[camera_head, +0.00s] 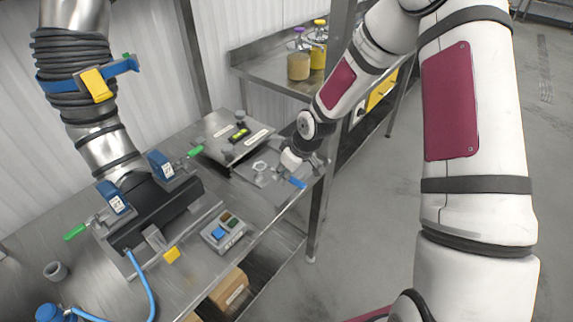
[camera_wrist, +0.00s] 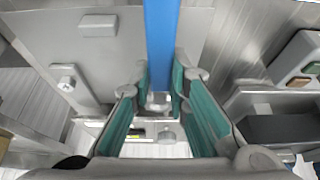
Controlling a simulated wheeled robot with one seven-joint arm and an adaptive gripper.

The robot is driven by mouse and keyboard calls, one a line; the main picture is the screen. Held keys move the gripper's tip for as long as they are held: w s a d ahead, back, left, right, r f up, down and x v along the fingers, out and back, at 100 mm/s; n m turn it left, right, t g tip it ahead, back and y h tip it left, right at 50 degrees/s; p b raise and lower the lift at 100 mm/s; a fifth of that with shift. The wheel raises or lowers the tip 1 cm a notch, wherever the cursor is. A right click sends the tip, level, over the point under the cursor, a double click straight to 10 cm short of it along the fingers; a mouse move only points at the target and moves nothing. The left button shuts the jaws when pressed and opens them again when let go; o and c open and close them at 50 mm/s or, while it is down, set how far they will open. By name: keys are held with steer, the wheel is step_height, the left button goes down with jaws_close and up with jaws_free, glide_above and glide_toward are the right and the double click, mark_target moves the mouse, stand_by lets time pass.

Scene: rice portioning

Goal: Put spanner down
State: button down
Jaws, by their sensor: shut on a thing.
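The spanner shows as a blue bar (camera_wrist: 160,40) in the wrist view, running from the top edge down between my gripper's fingers. In the head view a short blue part of it (camera_head: 297,183) shows below my gripper (camera_head: 293,163). The rest of the spanner is hidden by the gripper. My gripper (camera_wrist: 159,85), with green-padded fingers, is shut on the spanner. It is over the right end of the steel bench, beside a flat grey plate (camera_head: 262,178). I cannot tell whether the spanner touches the surface.
A grey panel with a small level (camera_head: 238,135) lies behind the plate. A control box with a blue button (camera_head: 223,234) and a black clamp unit with green-tipped levers (camera_head: 155,212) stand to the left. A steel upright (camera_head: 316,215) is close at the right bench edge.

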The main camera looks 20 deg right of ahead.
steer(key=w+d, duration=0.1)
steer(key=w, duration=0.1)
steer(key=w+d, duration=0.1)
steer(key=w, duration=0.4)
steer(key=shift+w+d+f, duration=0.15)
steer(key=shift+d+f, duration=0.2)
steer(key=shift+d, duration=0.05)
steer(key=shift+w+f+p, duration=0.1)
steer(key=shift+f+p, duration=0.3)
steer(key=shift+f, duration=1.4)
steer(key=shift+f, duration=0.1)
steer(key=c, duration=1.5)
jaws_free()
steer(key=shift+c, duration=0.2)
